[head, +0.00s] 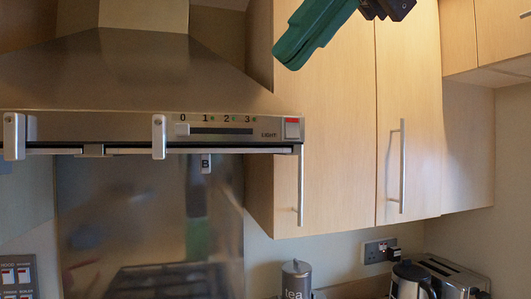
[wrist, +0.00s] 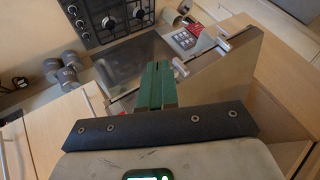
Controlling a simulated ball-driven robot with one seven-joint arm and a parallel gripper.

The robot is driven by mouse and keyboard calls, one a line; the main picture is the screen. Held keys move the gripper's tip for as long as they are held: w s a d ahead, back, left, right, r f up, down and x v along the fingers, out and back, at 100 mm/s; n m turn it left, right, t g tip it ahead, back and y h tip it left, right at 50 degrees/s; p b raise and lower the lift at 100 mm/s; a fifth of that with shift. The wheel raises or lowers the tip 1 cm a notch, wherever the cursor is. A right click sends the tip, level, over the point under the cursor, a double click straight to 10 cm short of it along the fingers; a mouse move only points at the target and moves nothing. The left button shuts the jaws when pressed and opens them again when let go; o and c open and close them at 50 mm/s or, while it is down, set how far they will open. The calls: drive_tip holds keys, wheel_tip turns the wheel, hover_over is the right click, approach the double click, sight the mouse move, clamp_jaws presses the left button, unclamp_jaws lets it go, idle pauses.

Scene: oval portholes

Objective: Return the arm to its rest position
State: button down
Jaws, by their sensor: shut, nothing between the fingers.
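My gripper (head: 292,52) hangs in from the top edge of the head view, its green fingers pressed together and slanting down to the left. It appears in front of the wooden wall cabinets, and how far it is from them cannot be told. In the wrist view my gripper (wrist: 158,66) shows its two green fingers side by side, shut, with nothing between them. The rest of the arm is mostly out of view.
The steel cooker hood (head: 150,75) fills the left. Wall cabinets (head: 335,120) with bar handles stand at centre right. Below are a tea tin (head: 296,280), a kettle (head: 411,281) and a toaster (head: 455,278).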

drive_tip(key=w+d+f+m+t+y+b, duration=0.1)
drive_tip(key=w+d+f, duration=0.2)
drive_tip(key=w+f, duration=0.65)
drive_tip(key=w+d+f+m+t+y, duration=0.15)
drive_tip(key=w+f, duration=0.45)
drive_tip(key=f, duration=0.6)
drive_tip(key=d+f+m+h+b, duration=0.1)
drive_tip(key=d+f, duration=0.2)
drive_tip(key=f, duration=1.1)
drive_tip(key=d+f+m+h, duration=0.1)
drive_tip(key=d+f, duration=0.1)
drive_tip(key=f, duration=1.2)
drive_tip(key=s+d+f+m+h, duration=0.1)
drive_tip(key=s+d+f+h, duration=0.15)
drive_tip(key=s+f, duration=0.6)
drive_tip(key=s+d+f+m+h, duration=0.1)
drive_tip(key=s+d+f, duration=0.35)
drive_tip(key=f, duration=0.75)
drive_tip(key=s+d+f+g+h, duration=0.2)
drive_tip(key=s+d+f, duration=0.2)
drive_tip(key=s, duration=0.7)
drive_tip(key=s+d+f+n+g+h+b, duration=0.1)
drive_tip(key=s+d+f+g+h, duration=0.1)
drive_tip(key=s+f, duration=0.5)
drive_tip(key=s+d+h, duration=0.1)
drive_tip(key=s, duration=0.3)
drive_tip(key=shift+d, duration=0.35)
